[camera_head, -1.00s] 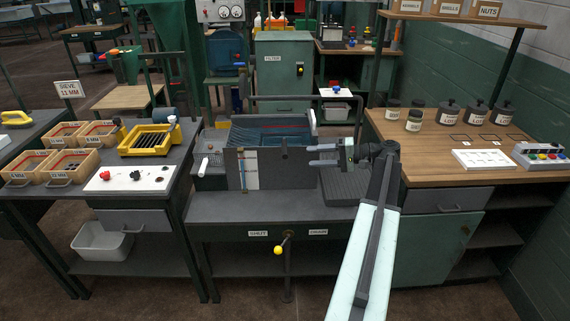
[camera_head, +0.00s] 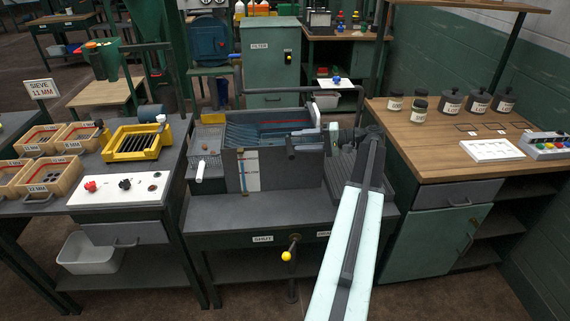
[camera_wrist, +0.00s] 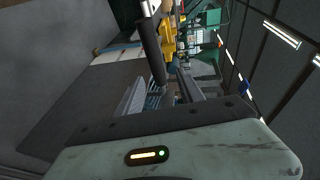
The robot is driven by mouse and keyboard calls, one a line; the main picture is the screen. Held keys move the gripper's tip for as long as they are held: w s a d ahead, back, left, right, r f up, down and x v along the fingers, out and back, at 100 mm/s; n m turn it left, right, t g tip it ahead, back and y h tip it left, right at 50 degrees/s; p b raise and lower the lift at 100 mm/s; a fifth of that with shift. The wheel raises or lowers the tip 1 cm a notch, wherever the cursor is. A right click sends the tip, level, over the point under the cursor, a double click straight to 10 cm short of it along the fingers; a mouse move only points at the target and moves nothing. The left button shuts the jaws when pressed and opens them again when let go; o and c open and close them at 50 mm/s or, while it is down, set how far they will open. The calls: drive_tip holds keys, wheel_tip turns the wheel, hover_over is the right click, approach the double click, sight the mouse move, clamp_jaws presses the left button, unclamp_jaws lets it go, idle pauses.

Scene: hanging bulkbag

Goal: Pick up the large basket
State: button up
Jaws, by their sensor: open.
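No single thing is plainly the large basket. A grey tray-like container with a white handle (camera_head: 207,150) sits at the left end of the wash tank (camera_head: 245,172) on the middle bench. The tank holds a bluish, ribbed interior. My gripper (camera_head: 335,138) is over the tank's right end, beside the ribbed drainboard (camera_head: 345,178), and its fingers are partly hidden by my arm. It is open, with nothing seen held in it. In the wrist view, a dark round bar (camera_wrist: 151,52) crosses close to the camera. A white tub (camera_head: 90,254) is on the left bench's lower shelf.
The left bench carries wooden boxes (camera_head: 38,139) and a yellow sieve frame (camera_head: 157,128). A dark pipe frame (camera_head: 300,90) rises behind the tank. A yellow-knobbed lever (camera_head: 286,256) sticks out in front.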

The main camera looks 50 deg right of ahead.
sight(289, 142)
drive_tip(key=b+x, duration=0.1)
drive_tip(key=x, duration=0.4)
drive_tip(key=shift+d+f, duration=0.1)
drive_tip(key=shift+s, duration=0.1)
clamp_jaws()
idle(1.1)
